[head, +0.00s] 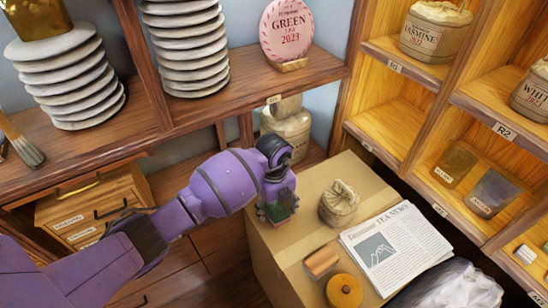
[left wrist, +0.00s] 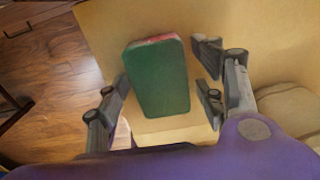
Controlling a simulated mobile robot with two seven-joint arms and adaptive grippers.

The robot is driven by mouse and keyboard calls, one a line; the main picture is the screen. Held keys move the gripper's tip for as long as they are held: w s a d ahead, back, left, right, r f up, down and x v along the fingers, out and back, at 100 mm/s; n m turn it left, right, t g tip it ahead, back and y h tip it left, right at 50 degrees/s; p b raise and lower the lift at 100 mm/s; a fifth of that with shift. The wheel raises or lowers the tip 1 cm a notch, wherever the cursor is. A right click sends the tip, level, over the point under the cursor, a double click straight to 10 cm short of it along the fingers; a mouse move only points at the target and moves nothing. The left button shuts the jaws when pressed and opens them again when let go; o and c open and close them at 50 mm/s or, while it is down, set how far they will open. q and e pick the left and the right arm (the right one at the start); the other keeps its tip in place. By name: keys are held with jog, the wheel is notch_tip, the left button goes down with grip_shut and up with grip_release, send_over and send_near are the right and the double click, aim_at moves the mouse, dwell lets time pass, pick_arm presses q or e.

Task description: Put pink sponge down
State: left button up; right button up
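The sponge (head: 285,203) is a block with a green face and a thin pinkish-red edge. In the head view it is at the back left corner of the cardboard box (head: 262,252), partly hidden by my left gripper (head: 275,208). The left wrist view shows its green face (left wrist: 158,80) between the two fingers of my left gripper (left wrist: 160,88). The fingers are spread, one on each side, with a small gap visible on the right side. The sponge seems to stand on the box, but its underside is hidden. My right gripper is not in view.
On the box are a tied cloth sack (head: 339,204), a newspaper (head: 395,248), an orange-brown block (head: 322,262) and a round yellow-orange item (head: 344,292). Shelves with stacked tea cakes (head: 186,45) stand behind. Wooden cubbies (head: 388,118) line the right.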

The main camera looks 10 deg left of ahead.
aim_at(275, 207)
pick_arm(q)
jog(key=shift+w+r, duration=0.1)
notch_tip(275, 207, up, 12)
jog(key=p, duration=0.1)
jog(key=shift+r, duration=0.15)
jog(key=shift+a, duration=0.1)
